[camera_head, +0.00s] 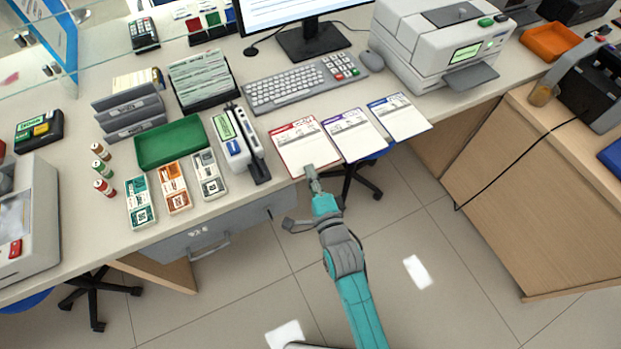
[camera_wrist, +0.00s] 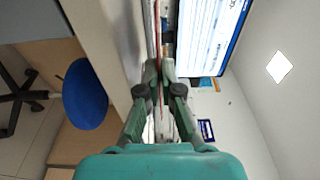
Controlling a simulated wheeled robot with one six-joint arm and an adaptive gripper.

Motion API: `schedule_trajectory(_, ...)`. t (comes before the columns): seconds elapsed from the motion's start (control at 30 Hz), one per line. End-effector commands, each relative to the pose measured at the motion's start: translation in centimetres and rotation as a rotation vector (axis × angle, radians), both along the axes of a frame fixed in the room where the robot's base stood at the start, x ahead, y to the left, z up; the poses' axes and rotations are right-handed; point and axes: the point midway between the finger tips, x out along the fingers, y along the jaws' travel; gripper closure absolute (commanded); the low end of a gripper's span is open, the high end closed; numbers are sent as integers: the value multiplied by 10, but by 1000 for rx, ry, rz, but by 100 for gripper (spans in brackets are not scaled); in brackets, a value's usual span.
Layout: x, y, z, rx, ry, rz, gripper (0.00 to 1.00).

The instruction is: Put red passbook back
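The red passbook (camera_head: 302,143) is a white booklet with a red band, at the front edge of the counter, left of the purple and blue ones. My gripper (camera_head: 311,171) reaches in from the front and overlaps its near edge. In the wrist view the passbook (camera_wrist: 157,30) appears edge-on as a thin line with red on it, running between my fingertips (camera_wrist: 160,68). The fingers are close together on it. Whether the passbook touches the counter cannot be told.
A purple passbook (camera_head: 353,134) and a blue passbook (camera_head: 399,117) lie close to the right. A white-and-black device (camera_head: 236,140) stands close to the left. The keyboard (camera_head: 292,87) is behind. A grey file rack (camera_head: 130,113) stands left of a rack of slips (camera_head: 201,79).

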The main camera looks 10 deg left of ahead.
Motion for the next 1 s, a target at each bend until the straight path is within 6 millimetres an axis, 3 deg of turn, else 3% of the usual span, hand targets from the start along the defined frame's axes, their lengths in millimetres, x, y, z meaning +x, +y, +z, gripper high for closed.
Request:
schedule_trajectory(0.1, 0, 0, -16, -1, 4, -1, 100)
schedule_trajectory(0.4, 0, 1, -36, 1, 2, 1, 100)
schedule_trajectory(0.77, 0, 0, -39, 0, 0, -2, 100)
schedule_trajectory(0.9, 0, 0, -39, 0, 1, -2, 69)
schedule_trajectory(1.0, 0, 0, -39, 0, 1, -2, 69)
